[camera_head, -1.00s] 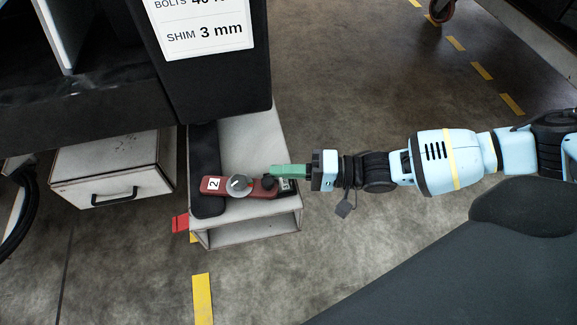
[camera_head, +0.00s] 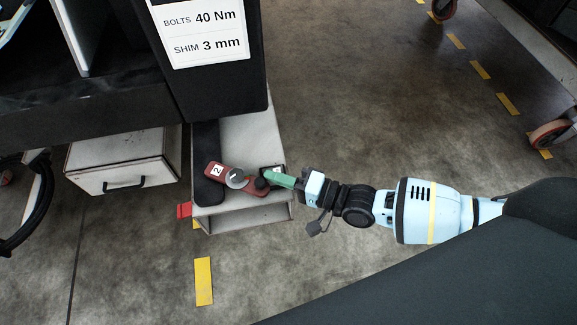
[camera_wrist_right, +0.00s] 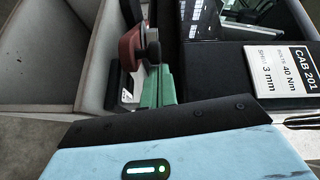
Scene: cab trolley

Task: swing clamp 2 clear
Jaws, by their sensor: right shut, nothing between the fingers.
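Clamp 2 (camera_head: 246,182) is a red bar with a white "2" label at its left end, a grey round knob at its middle and a black knob near its right end. It lies slanted on top of the pale trolley frame (camera_head: 247,135), its left end over the black pad (camera_head: 206,150). My right gripper (camera_head: 272,176) has green fingers, shut and empty, with tips beside the black knob; I cannot tell if they touch. In the right wrist view, the red clamp (camera_wrist_right: 130,45) shows just beyond the green fingers (camera_wrist_right: 158,85). My left gripper is out of view.
A black post with a bolts and shim sign (camera_head: 205,35) rises behind the clamp. A pale drawer box (camera_head: 120,165) with a black handle is at left. A wheeled trolley (camera_head: 540,60) stands at upper right. Open floor lies between.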

